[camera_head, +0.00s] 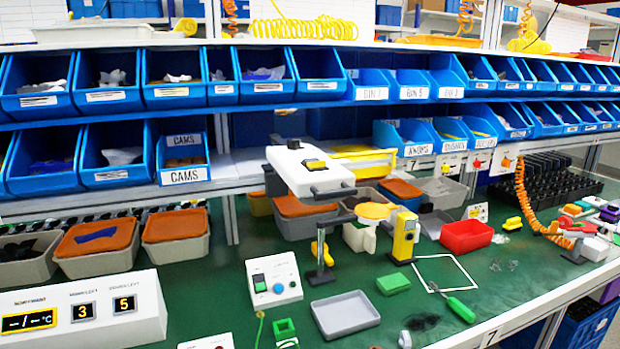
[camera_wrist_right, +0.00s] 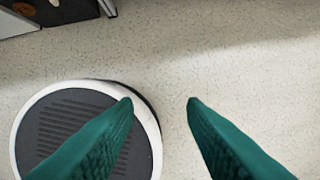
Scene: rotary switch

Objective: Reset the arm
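My right gripper (camera_wrist_right: 158,102) shows in the right wrist view, with its two green fingers spread apart and nothing between them. It is above a pale speckled floor, away from the workbench. Neither gripper shows in the head view, and my left gripper is not in view at all. In the head view a white control box (camera_head: 266,270) stands on the green bench top, with a green button (camera_head: 260,283) and a round blue knob (camera_head: 278,288) on it. The setting of the knob is too small to tell.
A white display box (camera_head: 85,310) stands left of the control box. A grey tray (camera_head: 345,314), a green block (camera_head: 394,283) and a red bin (camera_head: 466,236) lie to its right. Blue bins (camera_head: 172,79) line the shelves behind.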

